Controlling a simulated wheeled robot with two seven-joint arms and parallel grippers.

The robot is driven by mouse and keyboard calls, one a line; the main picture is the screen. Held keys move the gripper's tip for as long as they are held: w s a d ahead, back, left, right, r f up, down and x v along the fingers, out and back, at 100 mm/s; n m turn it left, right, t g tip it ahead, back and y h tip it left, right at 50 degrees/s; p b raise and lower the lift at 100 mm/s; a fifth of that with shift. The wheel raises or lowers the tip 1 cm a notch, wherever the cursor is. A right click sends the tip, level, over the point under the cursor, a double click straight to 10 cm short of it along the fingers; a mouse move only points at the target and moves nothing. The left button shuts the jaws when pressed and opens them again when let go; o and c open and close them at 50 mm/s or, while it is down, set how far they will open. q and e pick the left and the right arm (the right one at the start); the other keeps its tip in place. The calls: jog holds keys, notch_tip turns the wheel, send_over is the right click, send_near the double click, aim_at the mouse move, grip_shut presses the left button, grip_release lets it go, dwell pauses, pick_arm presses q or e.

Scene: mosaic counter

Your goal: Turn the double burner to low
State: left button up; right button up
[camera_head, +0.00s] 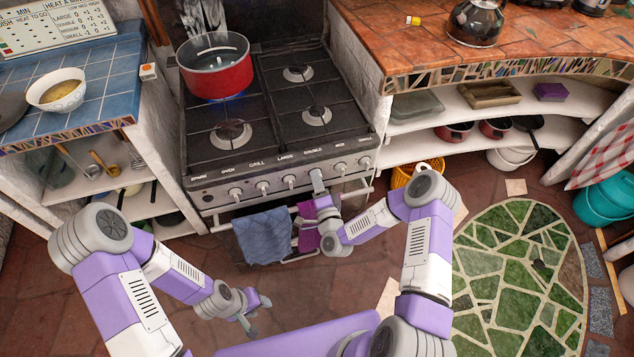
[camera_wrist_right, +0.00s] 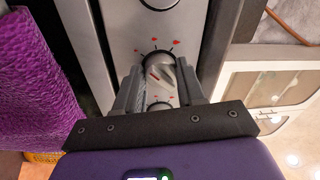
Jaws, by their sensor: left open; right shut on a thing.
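The dark stove (camera_head: 252,128) has a row of white knobs along its front panel. My right gripper (camera_head: 318,182) is shut on the knob under the "DOUBLE" label, and it hides most of that knob in the head view. In the right wrist view the double burner knob (camera_wrist_right: 160,72) sits between the two fingers, with small red marks around it on the panel. A red pot (camera_head: 217,76) of liquid stands on the back left burner, with a blue flame under it. My left gripper (camera_head: 258,303) is open and empty, low over the floor.
Blue (camera_head: 264,236) and purple (camera_head: 308,228) towels hang on the stove's front rail; the purple one is close beside my right gripper. A yellow basket (camera_head: 405,175) stands right of the stove. A bowl (camera_head: 58,90) sits on the blue tiled counter at left.

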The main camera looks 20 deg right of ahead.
jog(key=shift+n, duration=0.6)
jog(key=o, duration=1)
jog(key=shift+o, duration=0.2)
jog(key=s+p, duration=0.1)
jog(key=s, duration=0.6)
jog(key=shift+s+f, duration=0.3)
jog(key=shift+d, duration=0.1)
